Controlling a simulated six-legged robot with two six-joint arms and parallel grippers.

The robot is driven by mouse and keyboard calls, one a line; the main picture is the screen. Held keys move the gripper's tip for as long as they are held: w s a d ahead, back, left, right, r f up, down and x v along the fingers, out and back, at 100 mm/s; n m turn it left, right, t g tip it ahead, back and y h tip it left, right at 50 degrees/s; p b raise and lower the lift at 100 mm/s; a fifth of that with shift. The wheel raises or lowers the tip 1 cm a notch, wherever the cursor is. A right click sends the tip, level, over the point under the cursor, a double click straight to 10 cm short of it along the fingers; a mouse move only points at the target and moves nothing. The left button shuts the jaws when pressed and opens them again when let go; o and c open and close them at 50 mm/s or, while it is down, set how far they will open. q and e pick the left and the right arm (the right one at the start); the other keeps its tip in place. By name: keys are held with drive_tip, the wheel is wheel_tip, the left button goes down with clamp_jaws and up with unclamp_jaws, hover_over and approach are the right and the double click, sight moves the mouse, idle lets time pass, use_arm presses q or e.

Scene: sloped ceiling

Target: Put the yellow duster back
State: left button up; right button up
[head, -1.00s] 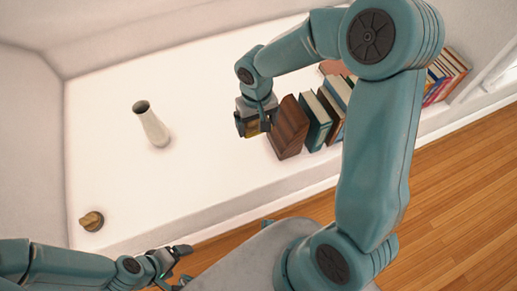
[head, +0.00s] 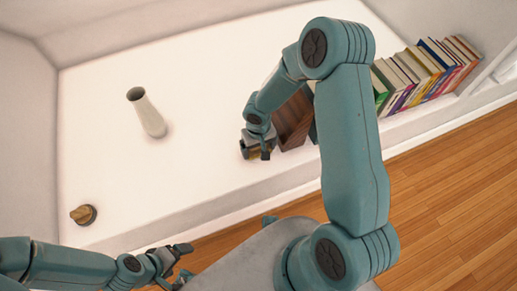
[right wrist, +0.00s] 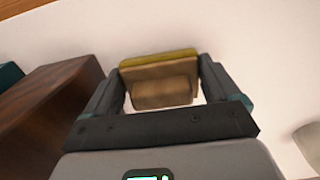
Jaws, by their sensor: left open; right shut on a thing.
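The yellow duster (right wrist: 160,82) is a small tan block with a yellow layer along one edge, seen between the fingers in the right wrist view. My right gripper (head: 257,156) is shut on it, low over the white surface, just left of a dark wooden bookend (head: 293,122). In the head view the gripper mostly hides the duster. I cannot tell whether the duster touches the surface. My left gripper (head: 182,263) is open and empty, in front of the surface's near edge.
A pale vase (head: 148,115) stands upright on the white surface (head: 190,95). A small brass-coloured knob-like object (head: 83,214) lies near the left end. A row of books (head: 425,75) fills the right side, partly hidden by my right arm.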

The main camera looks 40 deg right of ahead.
drive_tip(key=shift+f, duration=0.2)
drive_tip(key=shift+f, duration=0.15)
drive_tip(key=o, duration=0.7)
drive_tip(key=shift+o, duration=0.2)
drive_tip(key=shift+r, duration=0.6)
wheel_tip(320, 180, up, 11)
drive_tip(key=p, duration=0.3)
drive_tip(key=shift+p, duration=0.35)
drive_tip(key=s+a+f+y, duration=0.4)
drive_tip(key=s+a+f, duration=0.8)
drive_tip(key=s+a, duration=0.2)
drive_tip(key=shift+a+n, duration=0.3)
drive_tip(key=shift+a, duration=0.1)
drive_tip(key=shift+r, duration=0.2)
